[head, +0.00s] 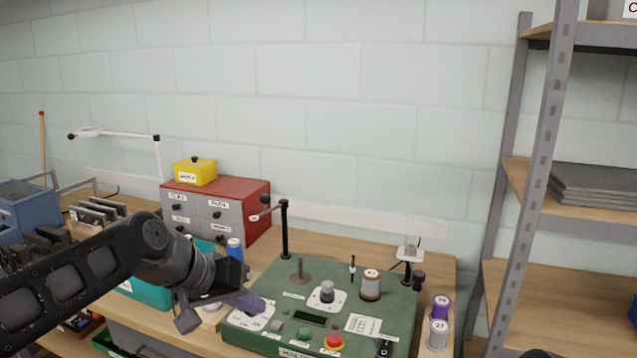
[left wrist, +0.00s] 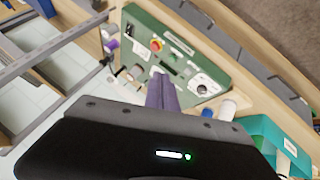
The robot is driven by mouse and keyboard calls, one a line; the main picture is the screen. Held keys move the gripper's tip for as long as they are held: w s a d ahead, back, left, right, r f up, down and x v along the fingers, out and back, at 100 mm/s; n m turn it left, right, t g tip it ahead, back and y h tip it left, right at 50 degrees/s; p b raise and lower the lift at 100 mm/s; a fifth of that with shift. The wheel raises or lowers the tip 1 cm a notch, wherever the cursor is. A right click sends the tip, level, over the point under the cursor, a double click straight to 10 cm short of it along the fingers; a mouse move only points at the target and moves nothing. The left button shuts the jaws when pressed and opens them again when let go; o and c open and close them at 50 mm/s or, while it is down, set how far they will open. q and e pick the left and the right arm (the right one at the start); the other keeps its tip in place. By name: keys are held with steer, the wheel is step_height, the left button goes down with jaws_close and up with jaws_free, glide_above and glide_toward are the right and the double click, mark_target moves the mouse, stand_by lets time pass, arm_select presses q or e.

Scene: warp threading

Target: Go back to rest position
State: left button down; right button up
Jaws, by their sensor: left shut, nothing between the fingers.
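My left gripper (head: 250,303) comes in from the left in the head view and is over the left front corner of the green machine (head: 275,277). Its purple fingers are shut with nothing between them. They also show in the left wrist view (left wrist: 162,92), pointing toward the machine (left wrist: 150,30). Whether the fingertips touch the machine's top cannot be told. On the machine stand a brown spool (head: 370,285), a metal knob on a white plate (head: 327,293), a thin post and a red button (head: 333,342). My right gripper is not in view.
A purple spool (head: 441,307) and a grey spool (head: 437,335) stand right of the machine. A red drawer cabinet (head: 255,203) with a yellow box (head: 195,173) stands behind. A blue spool (head: 235,250) and a teal bin (head: 150,294) are near my left arm. A metal shelf (head: 540,180) rises at right.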

arm_select(q)
steer(key=w+d+f+t, duration=0.1)
steer(key=w+d+f, duration=0.1)
steer(key=f, duration=0.3)
steer(key=w+d+f+t, duration=0.1)
steer(key=w+d+f, duration=0.15)
steer(key=f, duration=0.35)
steer(key=s+f+g+y, duration=0.15)
steer(key=s+f, duration=0.25)
steer(key=f, duration=1.3)
steer(key=s+f+n+g, duration=0.2)
steer(key=s+f+g, duration=0.3)
steer(key=s+f, duration=1.8)
steer(key=s, duration=0.4)
steer(key=shift+n+g, duration=0.3)
steer(key=shift+g, duration=0.05)
